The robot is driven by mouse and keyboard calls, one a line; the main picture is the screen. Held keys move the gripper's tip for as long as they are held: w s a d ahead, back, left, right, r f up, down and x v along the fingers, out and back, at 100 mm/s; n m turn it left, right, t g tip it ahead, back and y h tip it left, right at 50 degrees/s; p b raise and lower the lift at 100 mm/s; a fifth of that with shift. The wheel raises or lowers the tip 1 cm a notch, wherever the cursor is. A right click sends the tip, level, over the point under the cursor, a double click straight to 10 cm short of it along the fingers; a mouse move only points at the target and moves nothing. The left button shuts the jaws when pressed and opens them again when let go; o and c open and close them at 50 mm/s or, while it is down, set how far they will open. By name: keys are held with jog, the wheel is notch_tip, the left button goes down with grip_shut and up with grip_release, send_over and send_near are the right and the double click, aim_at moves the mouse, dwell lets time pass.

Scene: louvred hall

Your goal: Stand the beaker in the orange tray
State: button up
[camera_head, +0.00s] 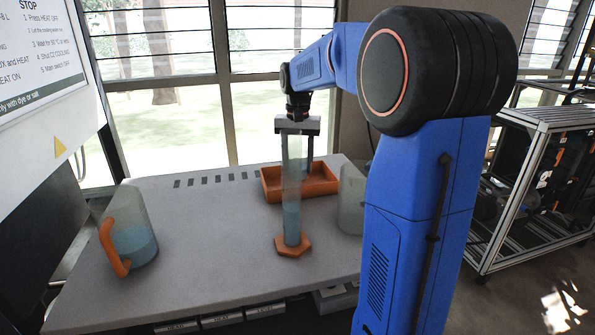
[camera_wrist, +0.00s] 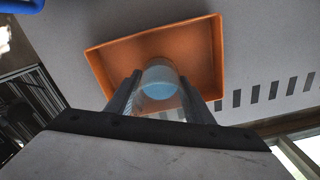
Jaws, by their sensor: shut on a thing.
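My gripper (camera_wrist: 160,88) is shut on the beaker (camera_wrist: 158,90), a clear round vessel with blue liquid. In the wrist view it shows between the two fingers, with the orange tray (camera_wrist: 105,68) behind and below it. In the head view my gripper (camera_head: 297,165) points straight down over the orange tray (camera_head: 325,187), near the back of the table. There the beaker is mostly hidden behind a tall measuring cylinder. I cannot tell whether its bottom touches the tray floor.
The measuring cylinder (camera_head: 291,205), with blue liquid and an orange foot, stands in front of the tray. A jug (camera_head: 135,235) with an orange handle stands at the left. A pale vessel (camera_head: 350,205) at the right is partly behind my arm. The table (camera_head: 210,240) is clear between jug and cylinder.

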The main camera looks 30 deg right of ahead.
jog(key=shift+f, duration=1.3)
jog(key=o, duration=1.1)
jog(key=shift+f, duration=0.1)
notch_tip(320, 180, up, 12)
jog(key=shift+r, duration=0.1)
